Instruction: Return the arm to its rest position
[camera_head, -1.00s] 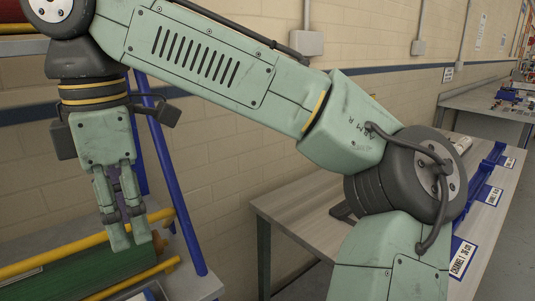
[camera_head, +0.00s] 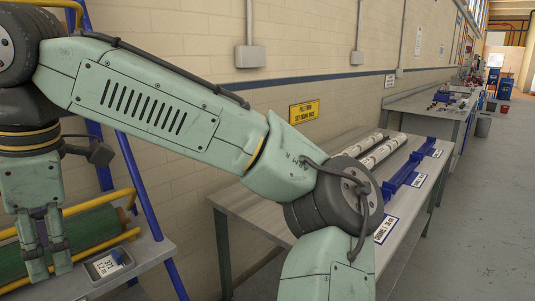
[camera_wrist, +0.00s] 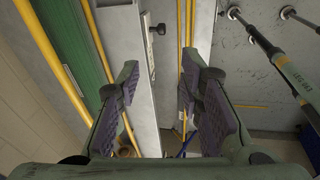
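My gripper (camera_head: 44,246) hangs down at the left of the head view, in front of a green roller (camera_head: 95,232) with yellow rails. In the wrist view my gripper (camera_wrist: 160,95) has its two padded fingers spread apart, with nothing between them. The green roller (camera_wrist: 70,45) and a yellow rail (camera_wrist: 50,60) lie to the left of the fingers there. My arm is bent, with its upper link reaching left across the head view.
A grey table (camera_head: 235,201) to the right holds pale rolls (camera_head: 375,155) and a blue labelled rack (camera_head: 405,175). A blue post (camera_head: 140,185) and a small display panel (camera_head: 109,264) stand by my gripper. The floor (camera_head: 480,215) at right is open.

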